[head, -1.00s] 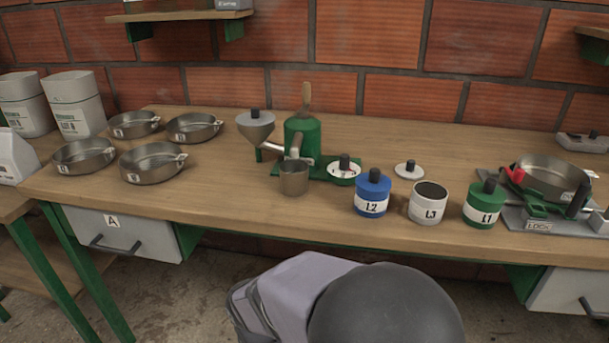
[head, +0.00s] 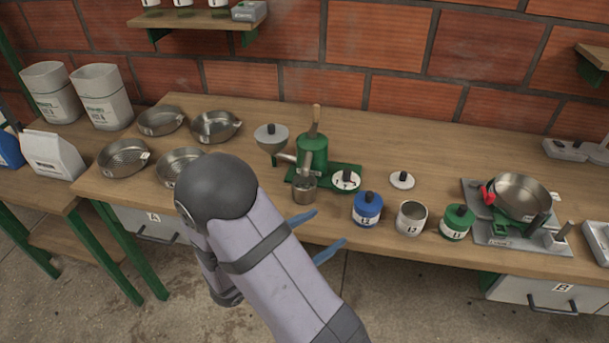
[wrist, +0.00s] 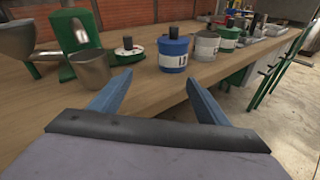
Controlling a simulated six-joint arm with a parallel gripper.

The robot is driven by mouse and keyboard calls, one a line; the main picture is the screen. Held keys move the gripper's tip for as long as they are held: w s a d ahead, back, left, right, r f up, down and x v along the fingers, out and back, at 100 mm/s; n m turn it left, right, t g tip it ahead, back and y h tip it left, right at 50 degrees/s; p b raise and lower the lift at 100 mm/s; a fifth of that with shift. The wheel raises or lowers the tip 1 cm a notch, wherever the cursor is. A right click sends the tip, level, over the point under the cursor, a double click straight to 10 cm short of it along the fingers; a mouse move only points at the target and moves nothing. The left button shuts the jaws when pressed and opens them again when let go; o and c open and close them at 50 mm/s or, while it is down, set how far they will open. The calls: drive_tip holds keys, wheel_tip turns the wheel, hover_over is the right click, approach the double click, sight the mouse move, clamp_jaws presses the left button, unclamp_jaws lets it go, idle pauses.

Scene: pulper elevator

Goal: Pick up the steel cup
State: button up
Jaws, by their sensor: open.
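The steel cup (head: 304,188) stands upright on the bench, under the spout of the green pulper (head: 314,154), near the front edge. In the wrist view the cup (wrist: 91,69) is left of my gripper, just beyond the left fingertip. My gripper (head: 328,230) has two blue fingers, spread apart with nothing between them. It is in front of the bench edge, below and slightly right of the cup in the head view. In the wrist view my gripper (wrist: 158,79) points toward the bench and the blue jar L2 (wrist: 173,54).
Right of the cup are jar L2 (head: 367,208), white jar L3 (head: 411,217), green jar L1 (head: 456,222) and a loose lid (head: 402,180). Several steel pans, one a pan (head: 215,125), stand left. A scale (head: 518,203) is far right. Bare bench (head: 390,150) lies behind the jars.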

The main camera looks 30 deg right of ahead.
sight(300, 197)
drive_tip(key=w+a+n+t, duration=0.1)
drive_tip(key=w+n+t, duration=0.1)
drive_tip(key=w+a+n+t+y+p, duration=0.1)
drive_tip(key=w+n+t, duration=0.1)
drive_tip(key=w, duration=0.1)
drive_tip(key=w+a+n+t, duration=0.1)
drive_tip(key=w+n, duration=0.1)
drive_tip(key=shift+w+f+t+y+p, duration=0.15)
drive_tip(key=shift+w+t+y+p, duration=0.15)
drive_tip(key=shift+w+t, duration=0.1)
drive_tip(key=shift+w+a+f+n+y, duration=0.1)
drive_tip(key=shift+w+a+n+y, duration=0.2)
drive_tip(key=shift+x, duration=1.1)
drive_tip(key=shift+w+d+p, duration=0.25)
drive_tip(key=shift+d+p, duration=0.15)
drive_tip(key=shift+p, duration=0.05)
drive_tip(key=x, duration=0.2)
drive_tip(key=p+x, duration=0.1)
drive_tip(key=shift+w+r, duration=0.15)
drive_tip(key=shift+r, duration=0.2)
drive_tip(key=shift+w+d+f, duration=0.15)
drive_tip(key=shift+w+d, duration=0.2)
drive_tip(key=shift+d, duration=0.1)
drive_tip(key=shift+c, duration=0.2)
